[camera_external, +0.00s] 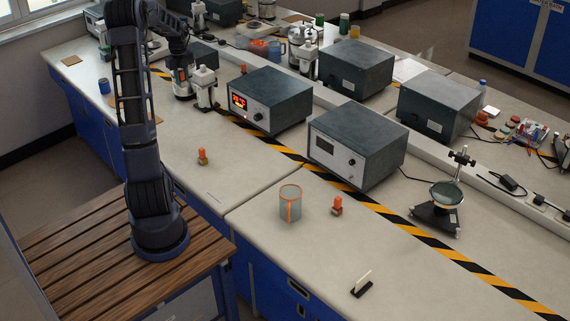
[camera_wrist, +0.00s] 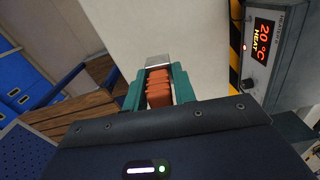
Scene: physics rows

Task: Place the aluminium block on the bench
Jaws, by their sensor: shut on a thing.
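In the wrist view my gripper (camera_wrist: 160,88) has its two teal fingers shut on the ribbed orange part of a small piece. A plain silver-grey end, which looks like the aluminium block (camera_wrist: 158,61), sticks out beyond the fingertips. The pale bench (camera_wrist: 195,45) lies beyond it; I cannot tell whether the block touches it. In the external view my arm reaches over the back left of the bench (camera_external: 235,185), left of the red-display heater. The fingers and the held block are too small to make out there.
The heater (camera_external: 268,100) with a lit display stands close to the right of my gripper. Another grey box (camera_external: 357,142), a clear beaker (camera_external: 290,204) and two small orange-topped pieces (camera_external: 203,157) (camera_external: 337,205) stand on the bench. The front left bench surface is mostly clear.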

